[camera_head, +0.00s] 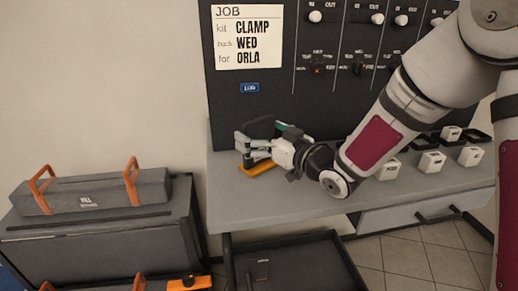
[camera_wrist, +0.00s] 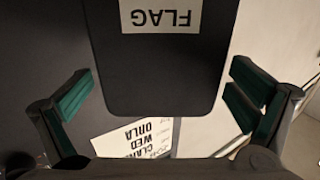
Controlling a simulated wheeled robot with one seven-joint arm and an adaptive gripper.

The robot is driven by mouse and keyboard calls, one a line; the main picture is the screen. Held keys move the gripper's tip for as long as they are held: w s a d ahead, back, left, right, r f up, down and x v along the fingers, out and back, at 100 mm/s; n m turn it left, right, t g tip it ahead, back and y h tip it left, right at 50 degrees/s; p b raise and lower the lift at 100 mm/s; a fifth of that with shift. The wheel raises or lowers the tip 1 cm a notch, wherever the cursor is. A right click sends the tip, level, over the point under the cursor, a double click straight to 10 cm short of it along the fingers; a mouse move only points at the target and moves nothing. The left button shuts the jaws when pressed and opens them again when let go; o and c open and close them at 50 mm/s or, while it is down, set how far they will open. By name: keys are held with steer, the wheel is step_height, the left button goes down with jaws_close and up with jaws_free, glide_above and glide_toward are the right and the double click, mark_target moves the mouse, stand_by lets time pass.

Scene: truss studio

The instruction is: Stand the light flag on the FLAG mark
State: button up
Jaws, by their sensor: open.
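The light flag is a dark, round-cornered panel (camera_head: 262,128) standing upright at the left end of the grey bench. It fills the middle of the wrist view (camera_wrist: 160,75), with a white FLAG label on its face. My gripper (camera_head: 250,149) is at the flag, open, with green-padded fingers (camera_wrist: 160,95) spread on both sides of the panel and gaps between. A yellow-orange strip (camera_head: 259,168) shows low under the gripper; whether it is the flag's foot or a mark is unclear. I cannot make out a FLAG mark on the bench.
The dark rack panel (camera_head: 300,110) with knobs and a JOB card (camera_head: 248,37) rises behind the bench (camera_head: 290,201). Several white blocks (camera_head: 431,162) lie to the right. A dark case with orange handles (camera_head: 95,191) stands left. The bench front near the gripper is clear.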

steer(key=shift+w+a, duration=0.1)
steer(key=shift+a, duration=0.05)
steer(key=c, duration=1.3)
